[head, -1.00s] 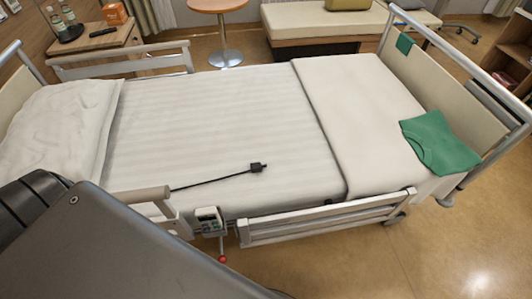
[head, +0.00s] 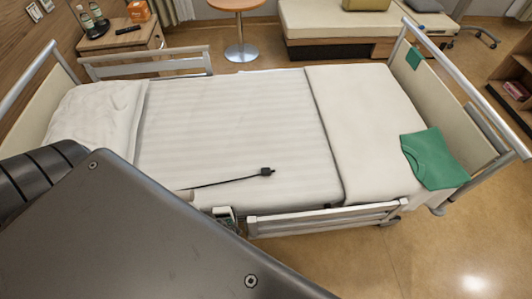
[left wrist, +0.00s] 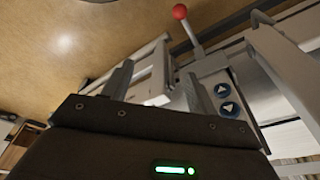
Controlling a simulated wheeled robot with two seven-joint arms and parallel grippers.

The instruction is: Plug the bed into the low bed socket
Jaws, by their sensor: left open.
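The bed's black plug (head: 267,172) lies on the white striped sheet near the front edge of the bed (head: 225,125). Its thin black cable (head: 222,182) runs left across the sheet until my arm hides it. No bed socket can be made out in either view. My left gripper (left wrist: 158,88) is open in the left wrist view, with nothing seen held between its fingers. Beyond it are pale bed rails and a grey control box (left wrist: 219,92) with blue arrow buttons. My left gripper is hidden in the head view, and my right gripper is in neither view.
A red-knobbed lever (left wrist: 180,12) stands by the control box. The front side rail (head: 325,220) edges the bed. A green cloth (head: 434,158) lies at the foot end, a pillow (head: 95,115) at the head end. A bedside cabinet (head: 120,40) stands behind. Floor at lower right is clear.

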